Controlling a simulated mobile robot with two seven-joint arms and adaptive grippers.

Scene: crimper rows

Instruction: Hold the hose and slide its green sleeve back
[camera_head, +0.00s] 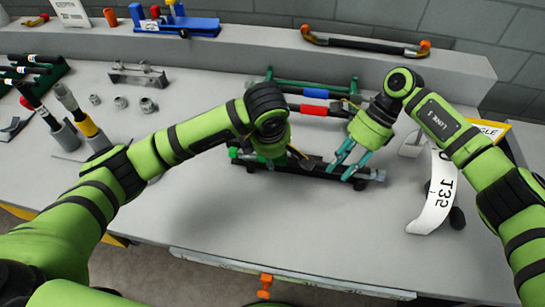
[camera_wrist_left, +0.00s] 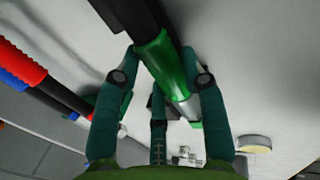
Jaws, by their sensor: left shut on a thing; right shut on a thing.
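The hose (camera_head: 311,168) is dark and lies along a low dark holder in the middle of the bench. Its green sleeve (camera_wrist_left: 168,66) is in the left wrist view, between black hose above and a pale metal end below. My left gripper (camera_wrist_left: 163,72) is shut on the green sleeve, with teal fingers on both sides of it. In the head view my left wrist hides these fingers and most of the sleeve. My right gripper (camera_head: 347,166) is shut on the hose near its right end, with its teal fingers pointing down.
Behind the hose a green rack (camera_head: 287,86) holds hoses with a red sleeve (camera_head: 314,93) and a blue sleeve. A white label strip (camera_head: 437,195) stands at right. Metal fittings (camera_head: 120,103) are at left. The front middle of the bench is clear.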

